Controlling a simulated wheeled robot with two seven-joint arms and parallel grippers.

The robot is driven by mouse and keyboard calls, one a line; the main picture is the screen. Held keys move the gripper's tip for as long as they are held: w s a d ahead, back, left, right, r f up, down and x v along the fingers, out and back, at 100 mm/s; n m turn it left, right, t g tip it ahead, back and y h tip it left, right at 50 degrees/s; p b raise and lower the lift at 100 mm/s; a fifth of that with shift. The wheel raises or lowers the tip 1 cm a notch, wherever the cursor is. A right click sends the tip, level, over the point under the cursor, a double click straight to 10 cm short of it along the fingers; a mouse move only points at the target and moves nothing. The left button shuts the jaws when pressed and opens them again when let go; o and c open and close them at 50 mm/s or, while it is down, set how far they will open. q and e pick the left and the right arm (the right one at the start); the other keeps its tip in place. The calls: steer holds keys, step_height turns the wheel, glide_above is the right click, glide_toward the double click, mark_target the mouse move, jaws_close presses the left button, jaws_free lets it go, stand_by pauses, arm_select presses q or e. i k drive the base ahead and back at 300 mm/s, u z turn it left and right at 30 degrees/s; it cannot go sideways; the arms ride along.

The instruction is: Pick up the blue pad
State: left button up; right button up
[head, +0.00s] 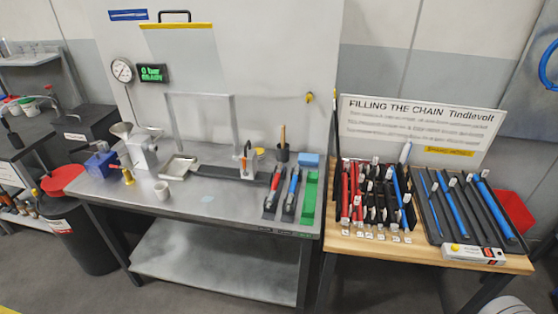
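A blue block-like pad (309,160) lies at the back right of the metal workbench, just behind a green tray (309,199). A thin pale blue patch (207,198) lies flat near the front middle of the same bench; I cannot tell whether it is a cloth, a pad or a mark. Neither of my grippers is in view.
The metal workbench (230,217) also holds a white mug (162,190), a black cup (282,153) and dark trays with red and blue tools. A wooden table (350,246) with tool racks stands on the right. A black bin (82,240) stands left.

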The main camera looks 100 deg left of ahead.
mark_target(305, 159)
steer(key=u, duration=2.15)
